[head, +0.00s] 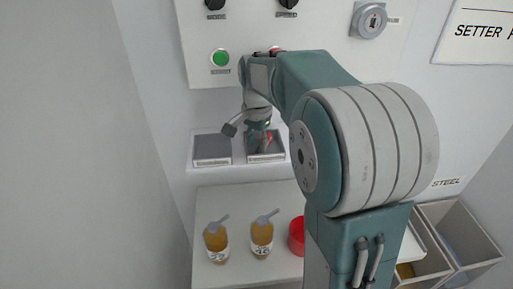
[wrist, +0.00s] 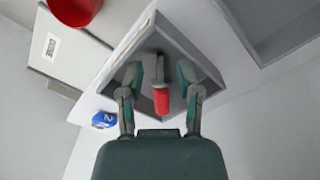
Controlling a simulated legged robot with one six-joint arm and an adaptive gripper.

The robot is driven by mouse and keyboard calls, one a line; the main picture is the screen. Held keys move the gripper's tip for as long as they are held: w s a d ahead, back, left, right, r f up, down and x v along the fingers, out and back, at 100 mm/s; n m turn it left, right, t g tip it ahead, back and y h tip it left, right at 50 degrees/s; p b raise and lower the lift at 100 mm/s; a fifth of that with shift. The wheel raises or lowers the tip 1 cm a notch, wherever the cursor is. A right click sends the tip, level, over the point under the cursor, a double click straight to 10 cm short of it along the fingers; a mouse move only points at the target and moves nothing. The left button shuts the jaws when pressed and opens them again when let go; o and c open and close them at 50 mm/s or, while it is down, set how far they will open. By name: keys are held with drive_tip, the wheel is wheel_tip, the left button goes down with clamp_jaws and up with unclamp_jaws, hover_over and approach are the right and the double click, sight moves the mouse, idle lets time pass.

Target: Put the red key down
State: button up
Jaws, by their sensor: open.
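The red key (wrist: 161,100) has a red grip and a grey shaft. It lies in a shallow grey tray (wrist: 128,54) in the wrist view. In the head view a bit of the red key (head: 268,137) shows beside my gripper (head: 259,134), over the right one of two grey trays. My gripper (wrist: 160,82) is open in the wrist view, one finger on each side of the key, with gaps between the fingers and the key. Whether the key rests fully on the tray floor is hard to tell.
A second grey tray (head: 212,150) is to the left. The wall panel has a green button (head: 220,58), knobs and a key switch (head: 369,20). Two amber jars (head: 216,242) and a red cup (head: 297,236) stand on the shelf below. Grey bins (head: 458,235) are at right.

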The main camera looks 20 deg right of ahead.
sight(257, 150)
wheel_tip(257, 150, up, 10)
drive_tip(key=s+a+f+n+t, duration=0.2)
drive_tip(key=s+a+n, duration=0.1)
drive_tip(key=s, duration=0.4)
drive_tip(key=s+a+f+n+t, duration=0.1)
drive_tip(key=s+a+f+n, duration=0.2)
drive_tip(key=s+n, duration=0.2)
drive_tip(key=s+a+f+n+t, duration=0.2)
drive_tip(key=s+a+n, duration=0.1)
drive_tip(key=s, duration=0.6)
drive_tip(key=shift+s+f+n+t, duration=0.15)
drive_tip(key=shift+s+n+t, duration=0.15)
drive_tip(key=shift+n, duration=0.5)
